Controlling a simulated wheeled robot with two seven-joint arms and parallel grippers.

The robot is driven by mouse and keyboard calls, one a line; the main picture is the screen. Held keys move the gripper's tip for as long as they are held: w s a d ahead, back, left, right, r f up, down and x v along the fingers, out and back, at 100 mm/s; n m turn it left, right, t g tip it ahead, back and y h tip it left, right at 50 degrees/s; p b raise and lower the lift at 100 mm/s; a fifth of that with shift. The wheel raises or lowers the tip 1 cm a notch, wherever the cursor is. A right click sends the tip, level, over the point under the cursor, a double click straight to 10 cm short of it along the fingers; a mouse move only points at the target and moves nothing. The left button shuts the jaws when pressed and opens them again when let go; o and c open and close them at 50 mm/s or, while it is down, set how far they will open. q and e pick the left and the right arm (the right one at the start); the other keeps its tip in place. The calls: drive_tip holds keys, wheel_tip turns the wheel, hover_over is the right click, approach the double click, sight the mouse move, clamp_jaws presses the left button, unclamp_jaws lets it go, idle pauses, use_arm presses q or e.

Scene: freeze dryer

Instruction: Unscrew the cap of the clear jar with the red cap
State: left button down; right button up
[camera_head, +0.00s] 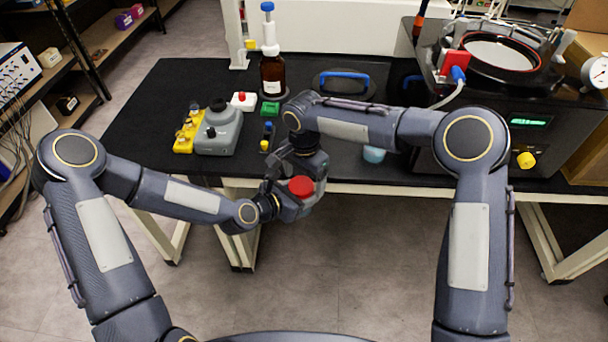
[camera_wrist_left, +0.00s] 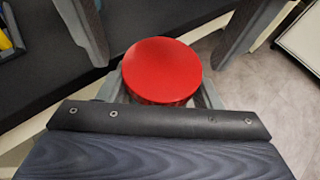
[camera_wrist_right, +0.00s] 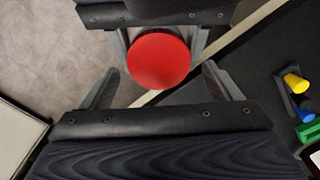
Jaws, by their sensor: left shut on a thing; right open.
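The jar's red cap (camera_head: 301,186) shows in the head view, just off the front edge of the table. It also shows in the left wrist view (camera_wrist_left: 161,70) and the right wrist view (camera_wrist_right: 159,61). The clear jar body is mostly hidden under the cap and by my left gripper (camera_head: 291,204). That gripper is shut on the jar, with its fingers on both sides below the cap. My right gripper (camera_wrist_right: 160,88) is open and empty. Its fingers point at the cap from the table side, spread wider than the cap and apart from it.
The black table (camera_head: 160,100) holds a brown bottle (camera_head: 272,75), a grey device (camera_head: 219,130), a yellow rack (camera_head: 187,134), a blue-handled lid (camera_head: 345,76) and a light-blue object (camera_head: 374,154). The freeze dryer (camera_head: 500,110) stands at the right. Open floor lies before the table.

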drive_tip(key=c, duration=1.2)
drive_tip(key=o, duration=1.1)
drive_tip(key=shift+r, duration=0.1)
